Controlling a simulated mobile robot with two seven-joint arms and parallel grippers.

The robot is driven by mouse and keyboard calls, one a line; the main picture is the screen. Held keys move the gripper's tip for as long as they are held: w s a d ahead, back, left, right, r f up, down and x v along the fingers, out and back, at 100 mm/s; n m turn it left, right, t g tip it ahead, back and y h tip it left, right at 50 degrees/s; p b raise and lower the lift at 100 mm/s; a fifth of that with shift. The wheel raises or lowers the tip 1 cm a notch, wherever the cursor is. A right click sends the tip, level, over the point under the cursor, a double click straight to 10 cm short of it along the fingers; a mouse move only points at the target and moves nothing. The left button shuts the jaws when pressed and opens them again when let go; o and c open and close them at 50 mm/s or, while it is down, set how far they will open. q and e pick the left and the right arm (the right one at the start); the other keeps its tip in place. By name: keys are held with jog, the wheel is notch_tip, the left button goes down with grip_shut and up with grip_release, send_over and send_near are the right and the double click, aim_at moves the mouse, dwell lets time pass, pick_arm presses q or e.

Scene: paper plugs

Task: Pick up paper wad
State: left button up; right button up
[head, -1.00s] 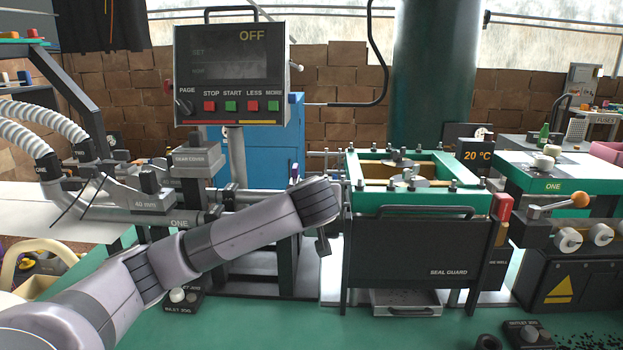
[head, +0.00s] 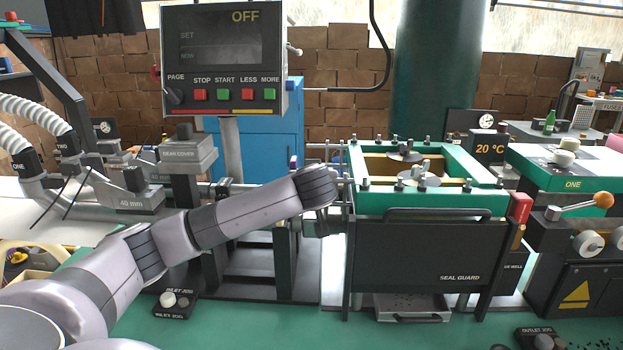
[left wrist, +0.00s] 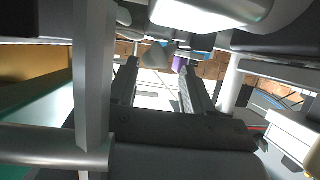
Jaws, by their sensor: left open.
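My left arm reaches in from the left in the head view, its end link beside the seal guard (head: 415,250). Its jaws are mostly hidden there. In the left wrist view my left gripper (left wrist: 158,66) is open, its two dark fingers apart with nothing seen clasped. A pale grey rounded lump (left wrist: 155,56) shows near the fingertips. I cannot tell whether it is the paper wad or a machine part. A small purple piece (left wrist: 178,63) is by the right finger. No paper wad can be made out for sure in the head view. My right gripper is not in view.
The green-framed tank (head: 428,200) stands right of my arm's end. Metal bars and posts crowd the gripper closely.

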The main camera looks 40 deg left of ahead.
pick_arm(q)
jog(key=x, duration=0.3)
jog(key=shift+w+a+f, duration=0.1)
jog(key=c, duration=0.7)
